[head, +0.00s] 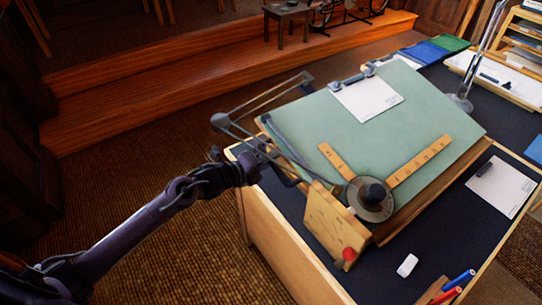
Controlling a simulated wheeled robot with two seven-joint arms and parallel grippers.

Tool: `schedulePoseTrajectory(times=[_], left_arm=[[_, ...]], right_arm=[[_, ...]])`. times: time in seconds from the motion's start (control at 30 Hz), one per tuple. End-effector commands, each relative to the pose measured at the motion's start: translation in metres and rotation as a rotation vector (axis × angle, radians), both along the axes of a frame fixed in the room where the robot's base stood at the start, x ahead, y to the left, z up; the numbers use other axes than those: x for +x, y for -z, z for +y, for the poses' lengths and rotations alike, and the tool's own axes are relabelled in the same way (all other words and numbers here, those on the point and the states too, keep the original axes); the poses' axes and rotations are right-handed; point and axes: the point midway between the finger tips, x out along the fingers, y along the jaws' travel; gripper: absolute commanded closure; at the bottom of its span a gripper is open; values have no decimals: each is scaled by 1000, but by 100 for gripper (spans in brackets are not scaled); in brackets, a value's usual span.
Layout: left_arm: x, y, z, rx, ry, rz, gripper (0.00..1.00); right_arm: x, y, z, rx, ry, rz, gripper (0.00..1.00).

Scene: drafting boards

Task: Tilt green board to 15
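The green board (432,112) is a drafting board on the desk, tilted, with its near edge low and its far edge raised. A white sheet is clipped near its top, and a drafting head (370,198) with two wooden rulers lies on its lower part. A wooden side plate (325,222) with a red knob (348,254) stands at its near left corner; any scale marks are too small to read. My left gripper (268,166) is at the board's left edge, among the metal linkage arms. Its fingers are partly hidden there, and I cannot tell whether they touch the board. My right gripper is out of view.
The dark desk top (440,240) holds a white eraser (407,265), a pen holder with red and blue pens (452,286) and a white sheet (501,187). A lamp stand (460,102) and a tray (500,80) are at the back right. Open floor lies left of the desk.

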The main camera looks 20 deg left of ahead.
Motion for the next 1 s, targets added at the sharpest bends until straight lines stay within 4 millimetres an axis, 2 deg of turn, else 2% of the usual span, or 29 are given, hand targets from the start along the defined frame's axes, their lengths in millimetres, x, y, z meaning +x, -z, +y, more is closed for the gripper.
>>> schedulePoseTrajectory(times=[0.07, 0.67, 0.77, 1.0], left_arm=[[1, -3, 0, -2, 1, -6, 68], [0, -7, 0, -6, 4, -14, 68], [-8, -7, 6, -3, 4, -14, 68], [-42, -15, 28, -1, 6, -13, 68]], right_arm=[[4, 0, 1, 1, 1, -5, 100], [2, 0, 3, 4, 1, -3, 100], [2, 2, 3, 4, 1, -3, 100], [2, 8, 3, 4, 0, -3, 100]])
